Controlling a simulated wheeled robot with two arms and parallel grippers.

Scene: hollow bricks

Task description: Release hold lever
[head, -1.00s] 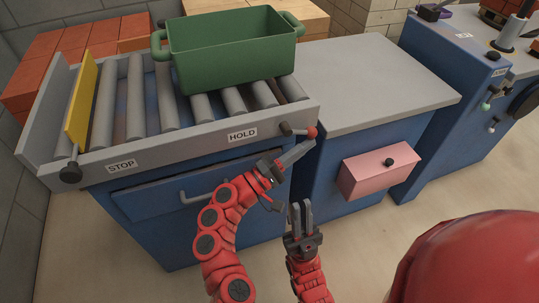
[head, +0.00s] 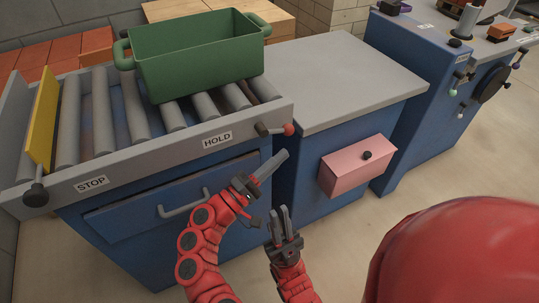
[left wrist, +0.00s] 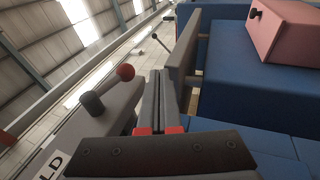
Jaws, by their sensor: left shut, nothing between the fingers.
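The hold lever (head: 276,130) is a short dark rod with a red ball knob (head: 289,129) on the conveyor's front rail, right of the HOLD label (head: 217,139). It points right, roughly level. My left gripper (head: 282,156) is shut and empty, just below the knob and apart from it. In the left wrist view the shut fingers (left wrist: 160,100) point ahead, with the lever's pivot (left wrist: 93,104) and red knob (left wrist: 125,72) to their left. My right gripper (head: 278,214) hangs lower, in front of the cabinet; its finger gap is too small to judge.
A green bin (head: 195,60) sits on the rollers. A yellow stop plate (head: 42,118) and the STOP lever (head: 36,195) are at the left. A grey-topped cabinet (head: 345,78) with a pink drawer box (head: 350,172) stands at the right. A drawer handle (head: 183,206) juts out below the rail.

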